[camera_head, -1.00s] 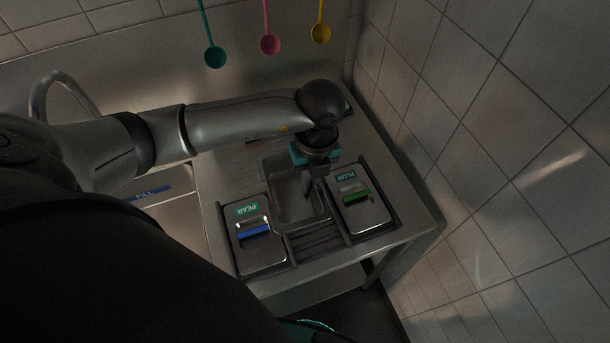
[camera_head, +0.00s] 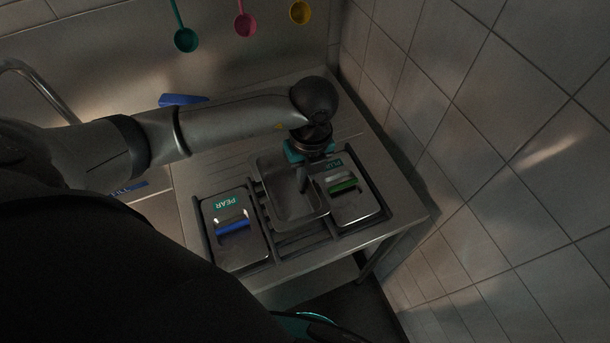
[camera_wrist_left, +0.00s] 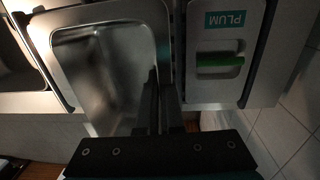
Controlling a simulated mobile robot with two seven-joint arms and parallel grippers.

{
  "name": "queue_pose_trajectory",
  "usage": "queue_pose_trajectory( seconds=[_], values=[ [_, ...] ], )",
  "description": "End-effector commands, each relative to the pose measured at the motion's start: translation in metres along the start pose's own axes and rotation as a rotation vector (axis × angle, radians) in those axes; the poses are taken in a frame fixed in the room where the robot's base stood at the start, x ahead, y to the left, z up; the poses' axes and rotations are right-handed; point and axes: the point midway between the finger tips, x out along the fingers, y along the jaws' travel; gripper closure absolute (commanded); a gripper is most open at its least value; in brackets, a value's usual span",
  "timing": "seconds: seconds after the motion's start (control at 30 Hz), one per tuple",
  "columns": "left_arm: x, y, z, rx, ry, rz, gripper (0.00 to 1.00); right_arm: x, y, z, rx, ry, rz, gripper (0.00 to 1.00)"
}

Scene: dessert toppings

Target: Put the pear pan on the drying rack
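An open, empty metal pan (camera_head: 285,207) with no readable label is between a lidded box marked PEAR (camera_head: 224,256) and a lidded box marked PLUM (camera_head: 353,211). My left gripper (camera_head: 304,186) points down at the pan's right wall. In the left wrist view the two dark fingers (camera_wrist_left: 160,105) are close together on the rim of the pan (camera_wrist_left: 85,80), beside the PLUM box (camera_wrist_left: 215,90). The pan looks raised and overlaps the PLUM label. I cannot tell a drying rack for certain; dark bars (camera_head: 302,242) show below the pan. My right gripper is not in view.
The boxes stand on a metal counter (camera_head: 300,276) with a tiled wall (camera_head: 500,150) close on the right. Teal (camera_head: 186,40), pink (camera_head: 245,25) and yellow (camera_head: 300,12) scoops hang at the back. A blue object (camera_head: 182,100) lies behind my left arm.

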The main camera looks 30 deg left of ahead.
Motion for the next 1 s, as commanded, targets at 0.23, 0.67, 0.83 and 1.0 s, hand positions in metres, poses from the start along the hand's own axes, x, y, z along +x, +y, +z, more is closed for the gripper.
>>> queue_pose_trajectory(
  seconds=[0.23,0.67,0.83,1.0],
  values=[
    [0.028,-0.002,0.000,0.001,0.000,-0.001,1.00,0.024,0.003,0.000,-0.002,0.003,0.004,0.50],
    [0.053,-0.004,0.000,0.001,0.000,-0.001,1.00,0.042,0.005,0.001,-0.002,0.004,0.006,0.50],
    [0.053,-0.004,0.000,0.001,0.000,-0.001,1.00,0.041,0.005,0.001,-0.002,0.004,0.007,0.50],
    [0.053,-0.004,0.000,0.001,0.000,-0.001,0.83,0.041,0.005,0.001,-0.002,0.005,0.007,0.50]
  ],
)
